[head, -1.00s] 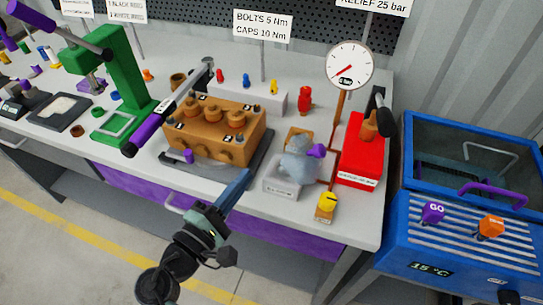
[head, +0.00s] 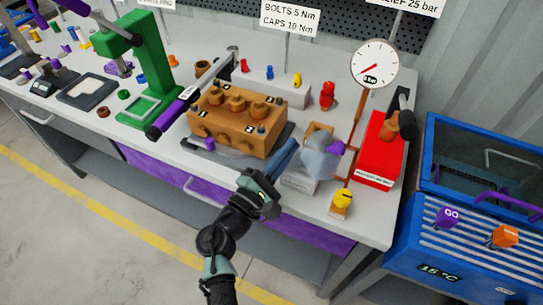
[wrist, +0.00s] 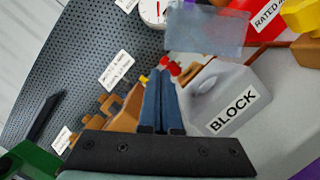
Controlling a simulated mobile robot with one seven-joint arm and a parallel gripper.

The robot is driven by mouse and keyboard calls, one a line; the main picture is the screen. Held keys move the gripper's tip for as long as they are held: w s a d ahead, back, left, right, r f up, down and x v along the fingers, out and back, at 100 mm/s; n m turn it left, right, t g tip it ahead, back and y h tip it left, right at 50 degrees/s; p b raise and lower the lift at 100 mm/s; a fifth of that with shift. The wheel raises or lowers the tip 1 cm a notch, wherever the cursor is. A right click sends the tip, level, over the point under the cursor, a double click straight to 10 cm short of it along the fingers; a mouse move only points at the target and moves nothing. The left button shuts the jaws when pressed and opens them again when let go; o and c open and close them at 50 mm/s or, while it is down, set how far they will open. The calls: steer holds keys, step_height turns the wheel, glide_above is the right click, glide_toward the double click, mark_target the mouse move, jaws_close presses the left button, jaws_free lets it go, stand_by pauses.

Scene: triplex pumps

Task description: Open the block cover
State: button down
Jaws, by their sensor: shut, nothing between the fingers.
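The block cover (head: 320,157) is a translucent grey-blue piece with a purple knob (head: 337,148) on its right side. It stands over a light grey box (head: 298,182) on the bench. In the wrist view the box (wrist: 215,90) bears the label BLOCK, and a translucent panel (wrist: 205,28), apparently the cover, rises beyond it. My gripper (head: 293,143) is shut and empty, just left of the cover and box. In the wrist view its blue fingers (wrist: 162,78) lie together, left of the box and panel. I cannot tell whether they touch either. The cover's hinge does not show clearly.
The orange pump block (head: 237,120) stands left of my gripper. A gauge (head: 374,64) on a copper pipe, a red box (head: 380,155) and a yellow knob (head: 343,198) are close on the right. The blue tank (head: 470,215) stands beyond the bench's right end.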

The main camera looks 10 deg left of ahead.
mark_target(313, 152)
steer(key=shift+s+d+r, duration=0.25)
steer(key=shift+d+r, duration=0.3)
steer(key=shift+d, duration=0.1)
steer(key=shift+s+d+r+m, duration=0.1)
steer(key=shift+d+r+m, duration=0.25)
steer(key=shift+m, duration=0.45)
steer(key=shift+s+d+r+m+g, duration=0.1)
steer(key=shift+d+r+m+g, duration=0.25)
steer(key=shift+m, duration=0.35)
steer(key=shift+s+d+r+m+g, duration=0.1)
steer(key=shift+d+r+m+g, duration=0.2)
steer(key=shift+m, duration=0.4)
steer(key=shift+s+d+r+m+g, duration=0.2)
steer(key=shift+d+m, duration=0.35)
steer(key=shift+m, duration=0.3)
steer(key=shift+s+d+r+m+g, duration=0.2)
steer(key=shift+d+m, duration=0.3)
steer(key=shift+m, duration=0.35)
steer(key=shift+w+r, duration=0.1)
